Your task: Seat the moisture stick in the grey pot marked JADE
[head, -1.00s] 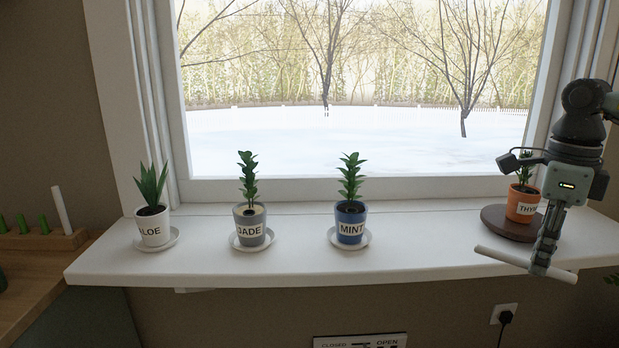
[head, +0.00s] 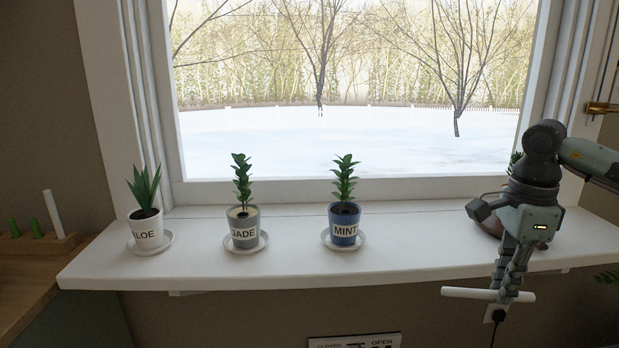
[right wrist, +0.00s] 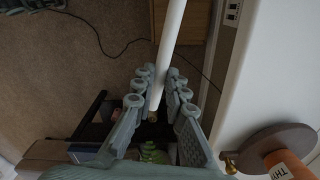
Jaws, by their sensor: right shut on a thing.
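The moisture stick (head: 465,292), a plain white rod, is held in my right gripper (head: 508,292). It lies nearly level, with its longer part pointing left, in front of and below the sill's front edge at the right. In the right wrist view the stick (right wrist: 173,35) runs up from between the closed fingers (right wrist: 160,90). The grey pot marked JADE (head: 244,240) stands upright on a white saucer on the sill, far to the left of the gripper. It holds a leafy green plant and pale soil. My left gripper is not in view.
The white sill (head: 290,266) also bears the ALOE pot (head: 144,240) and the blue MINT pot (head: 344,238). The orange THYME pot shows in the wrist view (right wrist: 285,165). A wooden rack (head: 35,246) with green pegs and a white rod stands at the left.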

